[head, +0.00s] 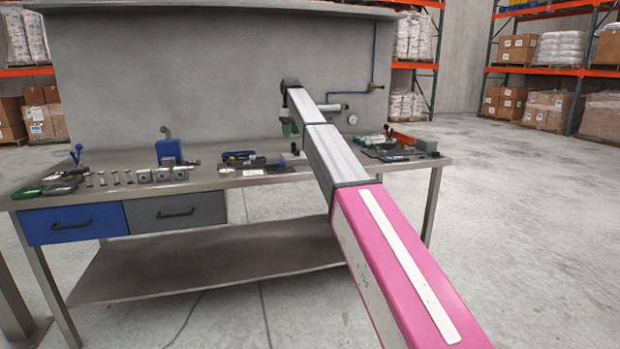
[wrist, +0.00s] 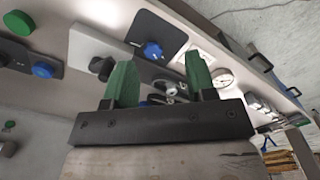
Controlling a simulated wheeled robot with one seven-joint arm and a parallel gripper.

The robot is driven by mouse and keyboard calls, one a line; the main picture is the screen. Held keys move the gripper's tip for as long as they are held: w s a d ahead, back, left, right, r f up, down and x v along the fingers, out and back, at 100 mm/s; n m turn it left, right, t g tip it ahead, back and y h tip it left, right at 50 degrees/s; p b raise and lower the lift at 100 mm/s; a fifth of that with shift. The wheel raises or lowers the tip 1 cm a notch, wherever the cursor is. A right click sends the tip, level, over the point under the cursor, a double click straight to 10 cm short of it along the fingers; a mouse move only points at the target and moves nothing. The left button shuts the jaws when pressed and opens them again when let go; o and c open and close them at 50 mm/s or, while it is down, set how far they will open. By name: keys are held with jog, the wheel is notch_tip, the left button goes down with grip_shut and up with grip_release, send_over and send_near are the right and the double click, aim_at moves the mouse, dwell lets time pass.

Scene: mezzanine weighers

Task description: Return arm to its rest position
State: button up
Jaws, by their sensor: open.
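My arm stretches out over the workbench (head: 230,182) in the head view, from the lower right toward the grey back panel. My gripper (head: 290,128) is at its far end, above the bench top, with its green fingers pointing down. In the wrist view the two green fingers of my gripper (wrist: 158,80) stand apart with nothing held between them. Bench items show beyond them, including a blue knob (wrist: 152,50) on a dark plate and a round white dial (wrist: 222,78).
Small tools and metal blocks (head: 160,174) line the bench top on the left. A blue device (head: 168,152) stands behind them. A blue drawer (head: 72,224) and a grey drawer (head: 172,213) are shut. Racks with boxes (head: 517,48) stand at the back right. The right floor (head: 530,210) is clear.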

jog(key=s+d+f+m, duration=0.2)
jog(key=s+d+f, duration=0.35)
jog(key=f, duration=0.45)
jog(key=s+d+f+m, duration=0.1)
jog(key=s+d+f, duration=0.4)
jog(key=f, duration=0.5)
jog(key=s+d+f+m, duration=0.2)
jog(key=s+d+f, duration=0.3)
jog(key=f, duration=0.4)
jog(key=s+d+f+m, duration=0.2)
jog(key=s+f, duration=0.4)
jog(key=s, duration=0.4)
jog(key=s+d+f+m, duration=0.2)
jog(key=s+d+f, duration=0.3)
jog(key=s, duration=0.5)
jog(key=s+d+f+m, duration=0.2)
jog(key=s+d+f, duration=0.2)
jog(key=s+f, duration=0.5)
jog(key=shift+s+d+m, duration=0.2)
jog(key=shift+s+m, duration=0.1)
jog(key=shift+s, duration=0.5)
